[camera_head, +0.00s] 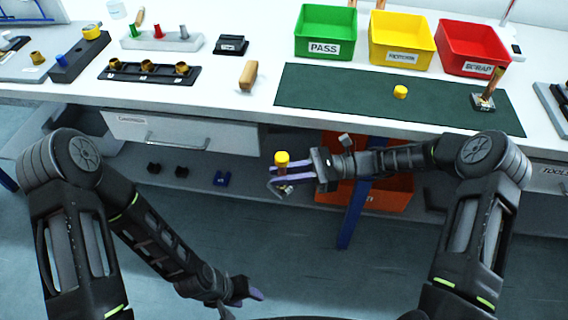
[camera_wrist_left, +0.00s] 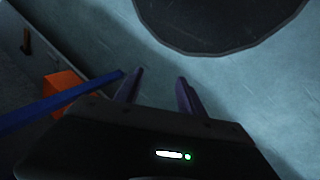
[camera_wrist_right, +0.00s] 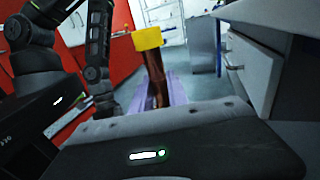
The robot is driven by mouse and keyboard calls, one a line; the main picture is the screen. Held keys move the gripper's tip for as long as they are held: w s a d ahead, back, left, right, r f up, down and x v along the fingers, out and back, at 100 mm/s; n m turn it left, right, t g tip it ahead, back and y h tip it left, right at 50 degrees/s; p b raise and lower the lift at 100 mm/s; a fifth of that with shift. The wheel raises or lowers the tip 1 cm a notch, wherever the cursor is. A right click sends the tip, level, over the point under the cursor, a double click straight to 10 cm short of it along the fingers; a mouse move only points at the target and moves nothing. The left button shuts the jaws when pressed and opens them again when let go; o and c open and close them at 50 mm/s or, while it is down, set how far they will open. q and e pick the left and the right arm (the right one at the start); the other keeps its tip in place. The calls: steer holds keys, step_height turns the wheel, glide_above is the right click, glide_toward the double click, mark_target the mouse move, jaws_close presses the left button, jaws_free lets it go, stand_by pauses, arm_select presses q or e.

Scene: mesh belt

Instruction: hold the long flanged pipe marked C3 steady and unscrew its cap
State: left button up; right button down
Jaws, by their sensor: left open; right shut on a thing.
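My right gripper (camera_head: 278,180) is shut on a copper-coloured pipe (camera_wrist_right: 157,82) and holds it roughly upright in front of the bench's front edge. A yellow cap (camera_head: 282,157) sits on the pipe's upper end; it also shows in the right wrist view (camera_wrist_right: 148,38). A flange piece shows at the pipe's lower end in the head view, partly hidden by the fingers. No C3 mark is readable. My left gripper (camera_head: 254,295) is low over the floor, well apart from the pipe. In the left wrist view its fingers (camera_wrist_left: 159,88) are open and empty.
A loose yellow cap (camera_head: 400,92) and another flanged pipe (camera_head: 485,101) stand on the green mat (camera_head: 340,98). PASS (camera_head: 325,32), yellow (camera_head: 401,40) and red SCRAP (camera_head: 470,47) bins stand behind. An orange bin (camera_head: 385,195) is under the bench.

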arm_select(q)
steer(key=w+d+r+m+g+y, duration=0.25)
steer(key=w+d+m, duration=0.5)
steer(key=m, duration=0.75)
steer(key=w+d+r+m+y, duration=0.1)
steer(key=w+d+r+m, duration=0.1)
steer(key=d+r+m, duration=1.3)
steer(key=w+a+r+m, duration=0.1)
steer(key=w+r+m, duration=0.45)
steer(key=r, duration=0.65)
steer(key=shift+m+t+y, duration=0.25)
steer(key=shift+t+y, duration=0.1)
steer(key=shift+t, duration=0.6)
steer(key=w+a+r, duration=0.2)
steer(key=a+r, duration=0.1)
steer(key=w+a+r, duration=0.2)
steer(key=a+r, duration=0.1)
steer(key=r, duration=0.1)
steer(key=w+a+r, duration=0.3)
steer(key=a+r, duration=0.1)
